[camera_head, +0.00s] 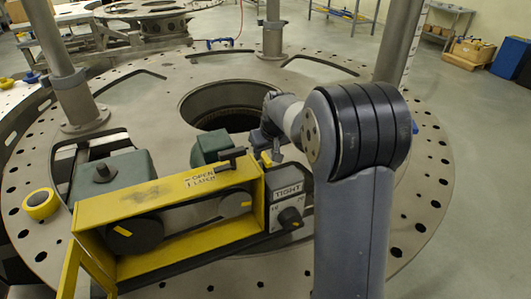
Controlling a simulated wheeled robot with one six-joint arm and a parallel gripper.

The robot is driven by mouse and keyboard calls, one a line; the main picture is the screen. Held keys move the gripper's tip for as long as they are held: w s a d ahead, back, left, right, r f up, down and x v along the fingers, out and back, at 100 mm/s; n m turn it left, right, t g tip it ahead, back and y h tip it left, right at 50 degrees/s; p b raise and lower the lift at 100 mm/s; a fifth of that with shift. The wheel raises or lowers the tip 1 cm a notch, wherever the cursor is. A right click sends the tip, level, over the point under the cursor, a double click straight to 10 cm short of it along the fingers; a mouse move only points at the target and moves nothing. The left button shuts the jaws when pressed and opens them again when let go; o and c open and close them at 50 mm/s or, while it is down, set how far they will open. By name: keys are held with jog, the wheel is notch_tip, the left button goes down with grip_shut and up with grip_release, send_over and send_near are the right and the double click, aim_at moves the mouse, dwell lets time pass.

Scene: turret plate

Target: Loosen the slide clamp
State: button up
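A yellow belt housing (168,215) with an open front stands on the round turret plate (330,88). A small dark lever with a yellow part (266,159) stands at the housing's top right corner. No part is labelled as the slide clamp, so I cannot tell which it is. My gripper (270,140) is just above and behind that corner, partly hidden by my wrist; its fingers are unclear.
A dark latch handle (231,156) sits on the housing's top edge beside an "OPEN" label (200,178). A green motor (112,178) is behind. Steel posts (75,85) rise from the plate. A large hole (222,103) opens mid-plate.

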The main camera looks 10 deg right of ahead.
jog(key=shift+w+f, duration=0.25)
jog(key=shift+f, duration=0.4)
jog(key=shift+c, duration=0.4)
grip_shut()
